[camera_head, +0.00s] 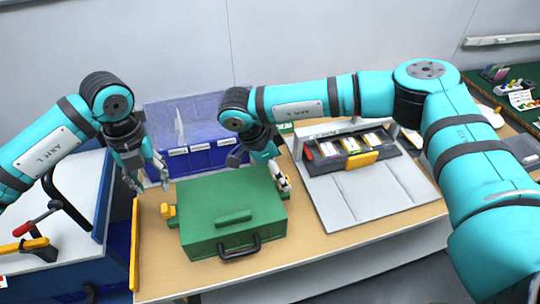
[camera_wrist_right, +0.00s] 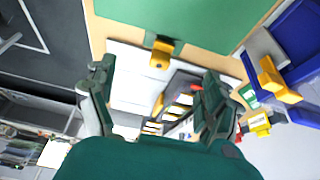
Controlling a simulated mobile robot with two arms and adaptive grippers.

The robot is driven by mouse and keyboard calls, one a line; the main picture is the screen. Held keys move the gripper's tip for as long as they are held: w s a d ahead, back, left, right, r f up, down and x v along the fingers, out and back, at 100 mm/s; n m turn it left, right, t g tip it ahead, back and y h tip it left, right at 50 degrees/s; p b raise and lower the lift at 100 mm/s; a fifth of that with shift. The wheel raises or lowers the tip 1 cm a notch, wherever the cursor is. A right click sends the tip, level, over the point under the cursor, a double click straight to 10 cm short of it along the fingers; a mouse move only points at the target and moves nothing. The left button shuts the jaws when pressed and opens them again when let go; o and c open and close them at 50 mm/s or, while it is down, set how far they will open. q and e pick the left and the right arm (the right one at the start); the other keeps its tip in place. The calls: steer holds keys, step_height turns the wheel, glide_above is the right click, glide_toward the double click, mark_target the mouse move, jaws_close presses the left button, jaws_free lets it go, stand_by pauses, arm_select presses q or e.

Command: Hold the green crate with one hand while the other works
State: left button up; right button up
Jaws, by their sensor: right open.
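The green crate (camera_head: 225,204) stands on the wooden table with its lid down. It has a black handle (camera_head: 240,248) at the front and a yellow latch (camera_head: 168,211) on its left side. My left gripper (camera_head: 151,184) is open and empty, above and left of the crate's back left corner, apart from it. My right gripper (camera_head: 280,178) is by the crate's right side, near the back. In the right wrist view its fingers (camera_wrist_right: 155,92) are spread with nothing between them. The crate's green surface (camera_wrist_right: 185,18) and a yellow latch (camera_wrist_right: 160,56) show beyond them.
Blue bins (camera_head: 190,158) stand behind the crate. A grey tray station (camera_head: 358,190) with coloured packs is to the right. A white and blue cabinet with a red-handled clamp (camera_head: 38,220) is at left. Bare wooden table (camera_head: 160,265) shows in front of the crate.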

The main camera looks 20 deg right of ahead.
steer(key=x, duration=0.9)
steer(key=shift+f, duration=0.3)
steer(key=c, duration=1.7)
